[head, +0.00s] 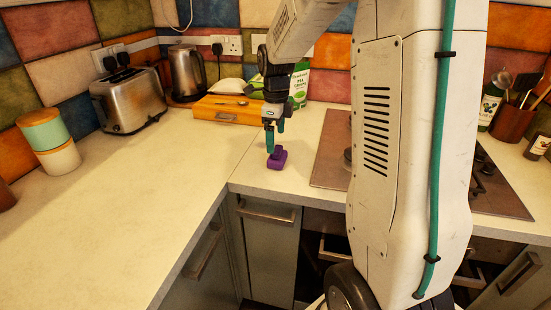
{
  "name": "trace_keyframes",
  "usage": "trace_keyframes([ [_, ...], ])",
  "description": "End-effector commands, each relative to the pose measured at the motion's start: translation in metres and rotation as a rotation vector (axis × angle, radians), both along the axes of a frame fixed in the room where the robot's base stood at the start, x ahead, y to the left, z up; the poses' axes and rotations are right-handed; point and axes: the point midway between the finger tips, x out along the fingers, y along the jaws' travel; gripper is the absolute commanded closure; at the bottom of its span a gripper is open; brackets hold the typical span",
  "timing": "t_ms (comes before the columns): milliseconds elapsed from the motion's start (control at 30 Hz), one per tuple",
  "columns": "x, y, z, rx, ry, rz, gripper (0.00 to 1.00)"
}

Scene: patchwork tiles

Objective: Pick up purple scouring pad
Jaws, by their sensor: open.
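The purple scouring pad (277,159) lies on the pale countertop (263,180), close to the front edge near the inner corner. My gripper (274,138) hangs pointing down just above and slightly left of the pad. Its fingers are open, and their tips reach down close to the pad's top. From this view I cannot tell whether they touch it or pass beside it. The pad still rests on the counter.
A hob (330,148) lies right of the pad, partly hidden by my arm. Behind are an orange box (215,110), a kettle (187,72) and a toaster (128,100). Stacked canisters (50,140) stand at left. The left counter is mostly clear.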

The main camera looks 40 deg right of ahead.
Motion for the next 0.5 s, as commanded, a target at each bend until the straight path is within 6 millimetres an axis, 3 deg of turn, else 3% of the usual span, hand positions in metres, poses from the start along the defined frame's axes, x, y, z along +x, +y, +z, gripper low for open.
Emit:
trace_keyframes([
  [300, -0.006, -0.001, -0.044, 0.002, 0.004, 0.004, 0.06],
  [500, -0.006, -0.001, -0.062, 0.001, 0.002, 0.005, 0.06],
])
